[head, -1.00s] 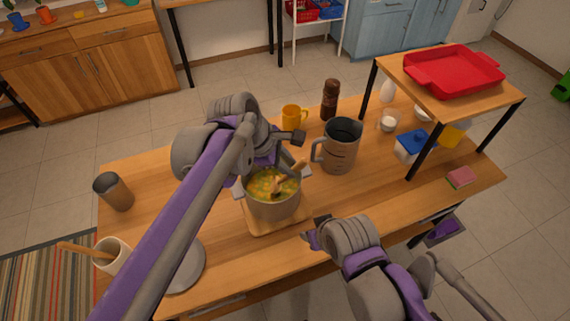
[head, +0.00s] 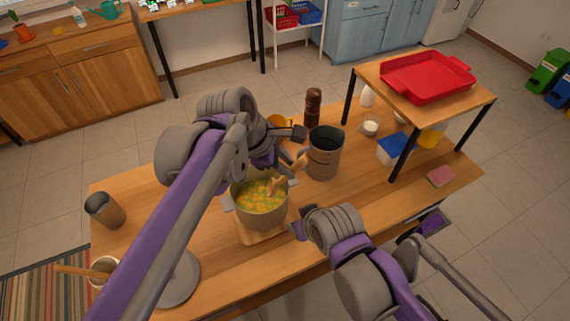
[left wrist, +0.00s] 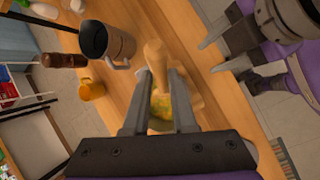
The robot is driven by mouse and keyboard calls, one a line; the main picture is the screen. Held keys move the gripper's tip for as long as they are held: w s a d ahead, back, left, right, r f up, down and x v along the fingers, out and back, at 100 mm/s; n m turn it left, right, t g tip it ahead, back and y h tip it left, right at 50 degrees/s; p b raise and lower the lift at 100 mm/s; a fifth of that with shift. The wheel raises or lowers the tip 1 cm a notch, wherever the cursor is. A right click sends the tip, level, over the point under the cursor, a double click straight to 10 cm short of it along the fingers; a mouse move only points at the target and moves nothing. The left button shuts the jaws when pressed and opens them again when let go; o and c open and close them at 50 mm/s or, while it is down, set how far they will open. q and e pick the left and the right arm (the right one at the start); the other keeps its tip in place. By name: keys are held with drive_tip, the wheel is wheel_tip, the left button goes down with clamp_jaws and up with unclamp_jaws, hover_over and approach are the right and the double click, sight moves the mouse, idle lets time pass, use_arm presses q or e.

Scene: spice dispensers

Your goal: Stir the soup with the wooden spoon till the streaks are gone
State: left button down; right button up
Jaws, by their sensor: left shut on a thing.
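The soup pot (head: 262,217) stands on a wooden board (head: 256,238) on the table. Its soup (head: 256,195) is yellow-orange with green patches; I cannot tell whether these are streaks or pieces. The wooden spoon (head: 291,173) leans in the pot, its lower end at the soup's far right side. My left gripper (head: 283,148) is above the pot, shut on the spoon. In the left wrist view the spoon (left wrist: 155,56) shows between its fingers. My right gripper (head: 298,230) is just right of the pot, apart from it. Its fingers (left wrist: 226,50) look spread and empty in the left wrist view.
A grey jug (head: 325,155), a brown mill (head: 312,108) and an orange mug (head: 279,124) stand behind and right of the pot. A raised shelf with a red tray (head: 428,78) is at right. A dark tumbler (head: 104,210) and a utensil crock (head: 103,270) are at left.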

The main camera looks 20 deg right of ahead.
use_arm(q)
drive_tip(key=shift+s, duration=0.1)
use_arm(e)
drive_tip(key=shift+s, duration=0.1)
use_arm(q)
drive_tip(key=shift+r, duration=0.1)
wheel_tip(320, 180, up, 5)
drive_tip(key=shift+f+p, duration=0.15)
drive_tip(key=shift+p, duration=0.7)
use_arm(e)
drive_tip(key=w+r, duration=0.1)
drive_tip(key=r, duration=0.1)
drive_tip(key=shift+w+r, duration=0.3)
drive_tip(key=shift+w, duration=0.05)
